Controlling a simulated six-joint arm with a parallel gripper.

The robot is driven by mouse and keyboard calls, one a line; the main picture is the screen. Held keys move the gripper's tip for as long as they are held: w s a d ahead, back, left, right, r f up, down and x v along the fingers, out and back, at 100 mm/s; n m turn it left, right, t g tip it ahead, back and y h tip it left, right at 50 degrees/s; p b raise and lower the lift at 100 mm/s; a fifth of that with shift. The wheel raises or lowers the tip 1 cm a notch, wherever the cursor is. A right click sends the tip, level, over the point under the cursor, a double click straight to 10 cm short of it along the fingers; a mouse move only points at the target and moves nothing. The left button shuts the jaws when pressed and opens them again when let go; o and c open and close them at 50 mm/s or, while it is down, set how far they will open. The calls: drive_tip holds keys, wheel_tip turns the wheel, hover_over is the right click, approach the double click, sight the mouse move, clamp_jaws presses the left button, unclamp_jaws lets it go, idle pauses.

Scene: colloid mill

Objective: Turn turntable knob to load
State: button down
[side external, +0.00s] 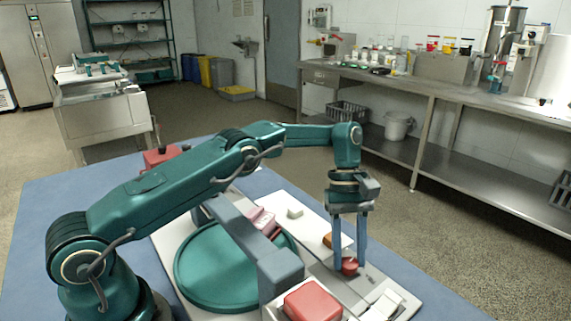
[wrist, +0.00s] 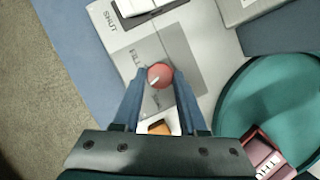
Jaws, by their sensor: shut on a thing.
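The red round knob (wrist: 159,76) with a white pointer mark sits on a grey label plate (wrist: 150,48) in the wrist view. Its mark slants toward the lower left there. Part of a word is printed beside it; I cannot read it fully. The knob also shows in the side view (side external: 349,267). My gripper (wrist: 157,72) points down with its two blue fingers on either side of the knob, shut on it. In the side view my gripper (side external: 350,260) is low at the panel. The green turntable (side external: 215,275) lies left of the knob.
A white rocker-like part (wrist: 140,7) is near lettering "SHUT". An orange piece (wrist: 159,128) is close to the knob. A red block (side external: 313,301) stands front left of it. Pink pieces (side external: 262,220) are at the turntable. A grey-blue beam (side external: 245,240) crosses above the turntable.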

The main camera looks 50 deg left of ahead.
sight(348, 259)
drive_tip(key=shift+c, duration=2.3)
unclamp_jaws()
drive_tip(key=shift+r, duration=2)
drive_tip(key=s+a+r, duration=0.3)
drive_tip(key=a+r, duration=0.4)
drive_tip(key=a, duration=0.4)
drive_tip(key=shift+s+a, duration=0.15)
drive_tip(key=shift+s, duration=0.05)
